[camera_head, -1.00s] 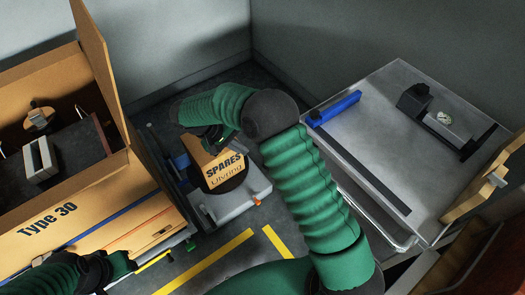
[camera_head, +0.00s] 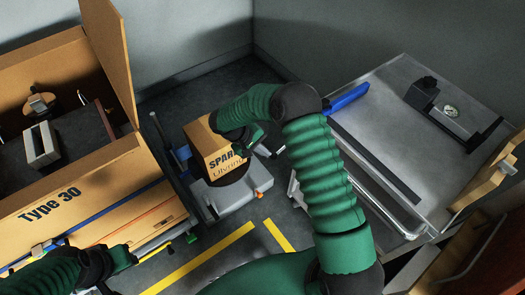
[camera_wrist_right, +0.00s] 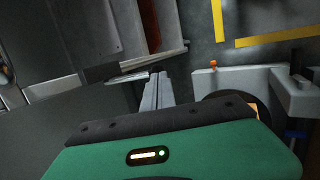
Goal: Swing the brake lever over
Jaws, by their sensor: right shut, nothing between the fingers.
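A grey base (camera_head: 233,198) with a dark round plate carries a cardboard box marked SPARES (camera_head: 205,145). A small orange knob (camera_head: 259,194) sticks out at the base's front right corner; it also shows in the right wrist view (camera_wrist_right: 213,64). I cannot tell for certain whether this is the brake lever. My right gripper (camera_head: 278,151) is just right of the box, its fingers shut and empty. In the right wrist view the fingers (camera_wrist_right: 158,80) point left of the orange knob, apart from it. My left gripper (camera_head: 133,258) is low at the left; its jaw opening is unclear.
A large open carton marked Type 30 (camera_head: 50,205) stands at the left. A metal-topped cart (camera_head: 390,130) with a blue handle (camera_head: 348,97) and a gauge unit (camera_head: 450,112) stands at the right. Yellow lines (camera_head: 205,258) mark the floor in front of the base.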

